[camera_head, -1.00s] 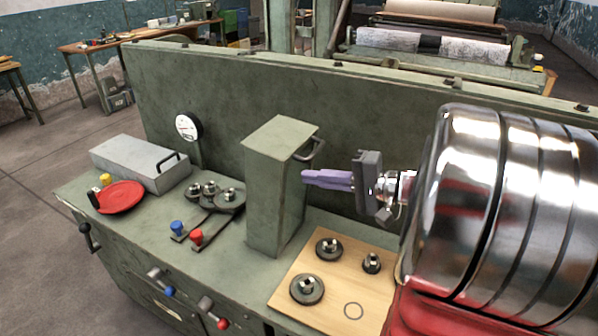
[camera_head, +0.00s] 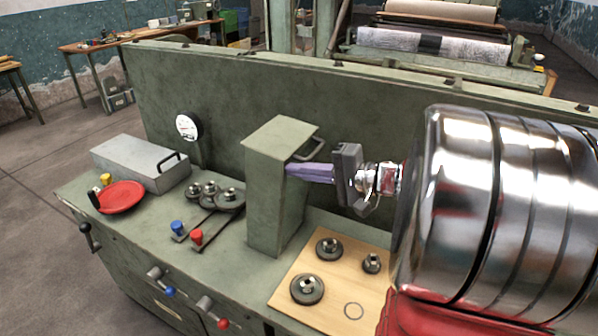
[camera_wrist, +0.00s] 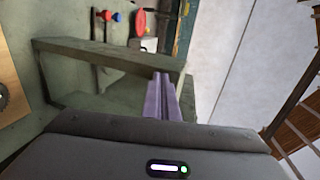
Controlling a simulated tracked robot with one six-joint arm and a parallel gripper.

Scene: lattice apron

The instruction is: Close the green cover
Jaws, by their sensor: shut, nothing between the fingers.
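The green cover (camera_head: 268,195) is a tall box standing upright on the green bench in the head view, with a dark bar handle (camera_head: 318,149) near its top right. In the wrist view the cover (camera_wrist: 95,52) shows as a green rim around what looks like a hollow. My gripper (camera_head: 288,168) has its purple fingers shut and empty. They point left at the cover's upper right side, just below the handle. The tips overlap the cover in the picture; I cannot tell whether they touch it. The fingers also show in the wrist view (camera_wrist: 160,80).
Gears on a plate (camera_head: 210,193) and blue and red knobbed levers (camera_head: 196,238) lie left of the cover. A wooden board (camera_head: 330,272) with gears lies to its right. A grey box (camera_head: 135,163), a red dish (camera_head: 121,196) and a tall back panel (camera_head: 400,130) stand nearby.

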